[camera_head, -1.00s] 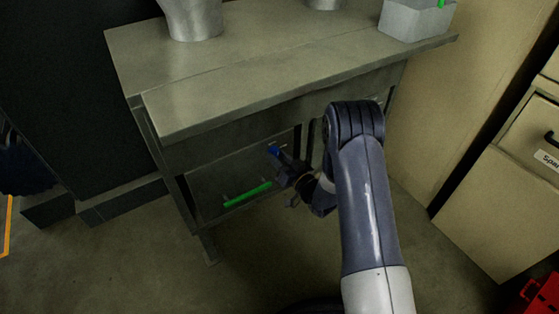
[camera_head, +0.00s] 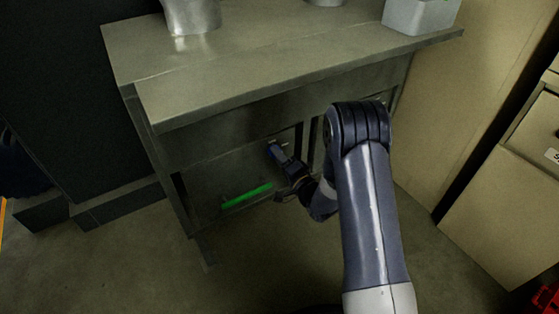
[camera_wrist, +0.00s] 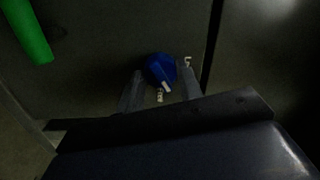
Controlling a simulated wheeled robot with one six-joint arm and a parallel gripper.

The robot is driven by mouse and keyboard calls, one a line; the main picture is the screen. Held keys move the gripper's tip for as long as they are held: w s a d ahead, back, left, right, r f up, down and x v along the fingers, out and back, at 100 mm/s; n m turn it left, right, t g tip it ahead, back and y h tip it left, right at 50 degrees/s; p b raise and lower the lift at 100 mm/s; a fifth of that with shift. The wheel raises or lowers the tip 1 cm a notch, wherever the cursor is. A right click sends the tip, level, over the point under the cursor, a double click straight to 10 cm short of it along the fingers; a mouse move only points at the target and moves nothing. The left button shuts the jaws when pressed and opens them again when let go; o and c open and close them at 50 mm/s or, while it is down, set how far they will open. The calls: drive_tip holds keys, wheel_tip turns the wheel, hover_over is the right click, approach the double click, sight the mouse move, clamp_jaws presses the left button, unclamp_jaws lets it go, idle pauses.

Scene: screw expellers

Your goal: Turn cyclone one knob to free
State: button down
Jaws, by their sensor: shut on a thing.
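The knob (camera_wrist: 161,68) is blue with a pale pointer mark and sits on a dark panel in the wrist view. Small white lettering shows beside it, at upper right and just below, too small to read surely. My gripper (camera_wrist: 160,85) is shut on the knob, with one finger on each side of it. In the head view my gripper (camera_head: 279,155) is at the front panel under the bench top, and the knob is mostly hidden there by the gripper.
A green bar handle (camera_head: 247,196) is on the panel left of my gripper; it also shows in the wrist view (camera_wrist: 27,30). The metal bench top (camera_head: 260,70) overhangs the panel. Cream cabinets (camera_head: 500,210) stand at the right. Open floor lies in front.

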drive_tip(key=m+b, duration=0.1)
drive_tip(key=m, duration=0.4)
drive_tip(key=shift+m, duration=0.3)
idle(0.4)
drive_tip(key=c, duration=1)
unclamp_jaws()
drive_tip(key=shift+o, duration=0.2)
drive_tip(key=p+v, duration=0.1)
drive_tip(key=v, duration=0.9)
drive_tip(key=shift+s+p, duration=0.4)
drive_tip(key=shift+s, duration=0.05)
